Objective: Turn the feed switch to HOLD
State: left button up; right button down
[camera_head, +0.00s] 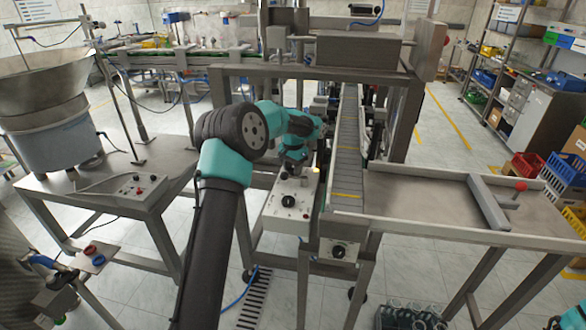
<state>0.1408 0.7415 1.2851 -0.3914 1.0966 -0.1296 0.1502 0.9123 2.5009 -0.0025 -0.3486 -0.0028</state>
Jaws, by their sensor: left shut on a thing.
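A pale control box (281,217) stands at the front left of the conveyor. It has a black round knob (289,201) on its face and a small yellow light by its right edge. My left gripper (289,174) points down at the upper back part of this box, behind the black knob. It is shut on what looks like the feed switch, but the gripper hides the switch and its fingertips are hard to make out. The switch's position and any HOLD marking cannot be read. My right gripper is not in view.
The conveyor (349,150) runs just right of my left gripper. Another box with a black dial (338,252) hangs at its front end. A metal side table (415,195) lies to the right. A bowl feeder (48,95) and a small button panel (137,189) stand at left.

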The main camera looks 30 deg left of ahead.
aim_at(292, 168)
pick_arm(q)
jog(key=shift+n, duration=0.7)
jog(key=o, duration=0.6)
jog(key=shift+o, duration=0.2)
notch_tip(292, 168, up, 17)
jog(key=shift+r, duration=0.2)
jog(key=shift+a+f, duration=0.1)
dwell(0.4)
